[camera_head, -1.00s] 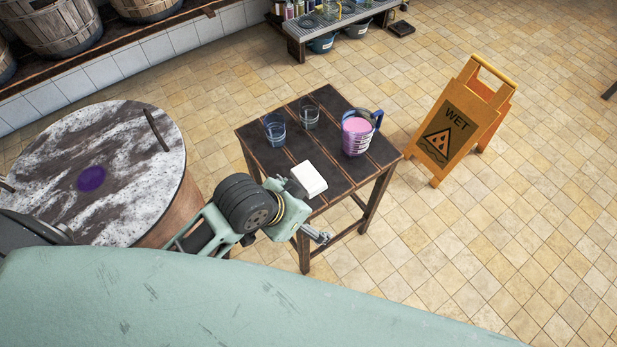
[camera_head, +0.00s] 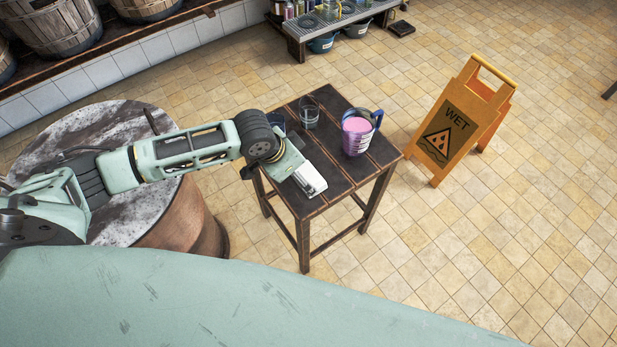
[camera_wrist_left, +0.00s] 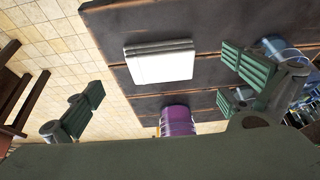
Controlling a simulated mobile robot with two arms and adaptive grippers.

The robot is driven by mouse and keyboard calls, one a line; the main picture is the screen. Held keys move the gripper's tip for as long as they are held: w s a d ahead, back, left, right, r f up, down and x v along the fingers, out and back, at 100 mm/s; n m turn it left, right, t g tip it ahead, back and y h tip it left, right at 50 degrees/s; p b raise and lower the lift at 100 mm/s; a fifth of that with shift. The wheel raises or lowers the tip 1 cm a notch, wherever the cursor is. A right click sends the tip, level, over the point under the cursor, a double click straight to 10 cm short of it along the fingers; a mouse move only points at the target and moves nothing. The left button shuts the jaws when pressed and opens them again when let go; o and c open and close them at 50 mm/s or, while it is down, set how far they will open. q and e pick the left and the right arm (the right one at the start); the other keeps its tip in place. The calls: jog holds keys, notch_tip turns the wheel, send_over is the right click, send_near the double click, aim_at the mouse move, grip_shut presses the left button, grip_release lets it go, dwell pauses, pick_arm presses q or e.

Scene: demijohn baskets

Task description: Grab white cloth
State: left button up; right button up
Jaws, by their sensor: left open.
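The white cloth (camera_wrist_left: 160,64) is a small folded stack lying flat on the dark wooden table (camera_head: 345,180). In the head view my left gripper (camera_head: 308,182) is over the table, and its hand hides most of the cloth (camera_head: 321,190). In the left wrist view the fingers of my left gripper (camera_wrist_left: 165,95) are spread wide apart. The cloth lies in the gap between them, apart from both, and nothing is held. My right gripper does not show.
A measuring jug of pink liquid (camera_head: 357,134) and a clear glass (camera_head: 309,114) stand on the table; a second glass (camera_head: 278,121) is partly hidden by my arm. A round barrel (camera_head: 200,225) is to the left, a yellow wet-floor sign (camera_head: 452,125) to the right.

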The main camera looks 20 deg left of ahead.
aim_at(308, 176)
pick_arm(q)
jog(key=x, duration=0.5)
jog(key=shift+w+d+r, duration=0.2)
jog(key=shift+w+d, duration=0.05)
jog(key=shift+w, duration=0.1)
jog(key=c, duration=1.2)
notch_tip(308, 176, up, 10)
jog(key=shift+r, duration=0.1)
